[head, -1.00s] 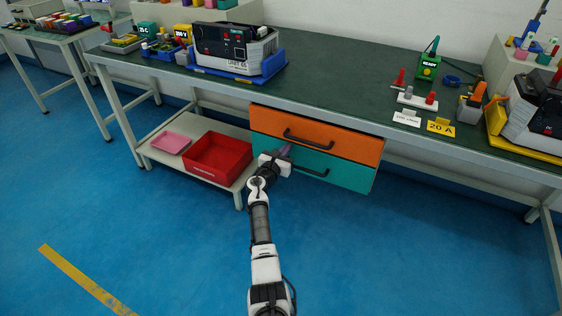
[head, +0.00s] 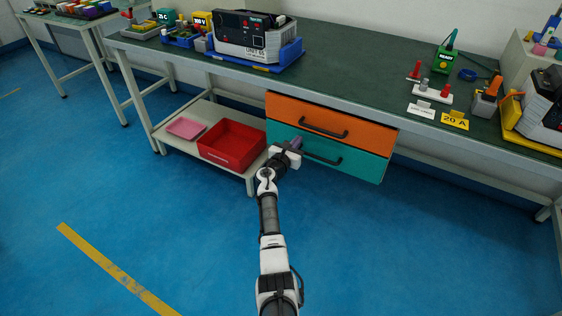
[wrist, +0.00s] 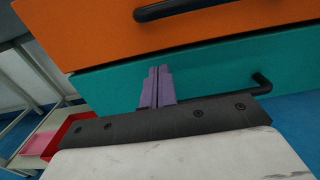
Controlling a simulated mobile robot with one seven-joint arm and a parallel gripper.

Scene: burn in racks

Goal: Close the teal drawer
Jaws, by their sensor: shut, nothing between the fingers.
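The teal drawer (head: 350,165) is the lower of two drawers under the bench, with a black bar handle (head: 322,158). Its front looks about flush with the orange drawer front above it; a small gap in depth cannot be ruled out. It fills the middle of the wrist view (wrist: 220,75), with the handle's end (wrist: 261,80) right of the fingers. My gripper (head: 297,142) is at the left part of the teal front, left of the handle. Its purple fingers (wrist: 158,70) are together, empty, and point at the teal front. Whether they touch it cannot be told.
The orange drawer (head: 335,122) with its own black handle sits directly above. Left of the drawers, a low shelf (head: 205,113) holds a red bin (head: 232,160) and a pink tray (head: 186,128). The blue floor in front of the drawers is clear.

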